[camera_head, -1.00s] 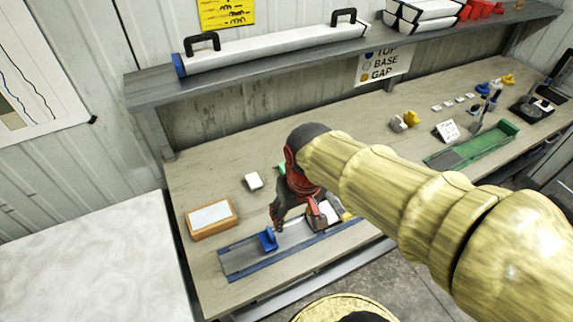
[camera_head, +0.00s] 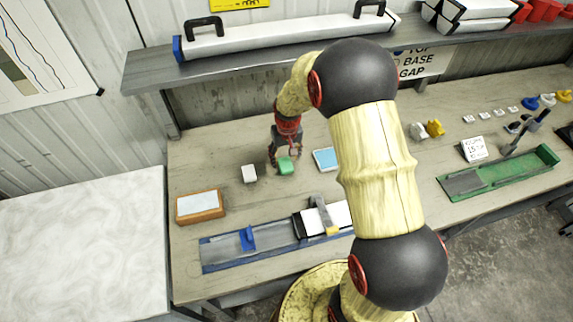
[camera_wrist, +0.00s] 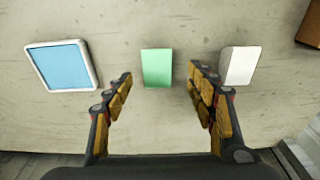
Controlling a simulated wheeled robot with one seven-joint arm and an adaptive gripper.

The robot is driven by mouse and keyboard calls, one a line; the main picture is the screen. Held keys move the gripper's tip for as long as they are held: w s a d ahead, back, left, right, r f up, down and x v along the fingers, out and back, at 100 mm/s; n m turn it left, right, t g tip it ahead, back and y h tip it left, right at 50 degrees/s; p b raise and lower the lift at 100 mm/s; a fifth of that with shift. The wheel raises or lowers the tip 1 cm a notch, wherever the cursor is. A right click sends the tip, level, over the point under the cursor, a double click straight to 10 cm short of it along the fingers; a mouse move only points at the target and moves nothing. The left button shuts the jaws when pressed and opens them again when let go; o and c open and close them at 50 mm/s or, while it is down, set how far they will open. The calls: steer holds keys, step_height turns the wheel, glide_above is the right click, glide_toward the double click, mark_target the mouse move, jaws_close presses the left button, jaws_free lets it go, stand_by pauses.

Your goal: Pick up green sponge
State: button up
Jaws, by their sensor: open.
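The green sponge (camera_head: 286,166) lies on the wooden bench, between a white block and a blue pad. In the wrist view the green sponge (camera_wrist: 157,68) is a flat rectangle, centred ahead of the fingertips. My gripper (camera_head: 285,158) points down at the sponge in the head view. In the wrist view my gripper (camera_wrist: 161,82) is open, with one finger on each side of the sponge's line and nothing between them. I cannot tell how high the fingertips are above the bench.
The white block (camera_head: 249,174) sits left of the sponge, and the blue pad (camera_head: 325,159) sits right of it. A wood-framed box (camera_head: 200,219) and a blue tray (camera_head: 217,262) lie nearer the front. A shelf (camera_head: 150,75) overhangs the back.

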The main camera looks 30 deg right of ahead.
mark_target(286, 164)
steer(key=f, duration=0.2)
steer(key=w+f, duration=0.1)
steer(key=f, duration=0.1)
steer(key=f+b, duration=0.1)
steer(key=f, duration=0.2)
steer(key=shift+w+d, duration=0.25)
steer(key=shift+d, duration=0.15)
steer(key=shift+r, duration=0.1)
steer(key=shift+c, duration=0.5)
steer(key=c, duration=0.7)
steer(key=shift+c, duration=0.2)
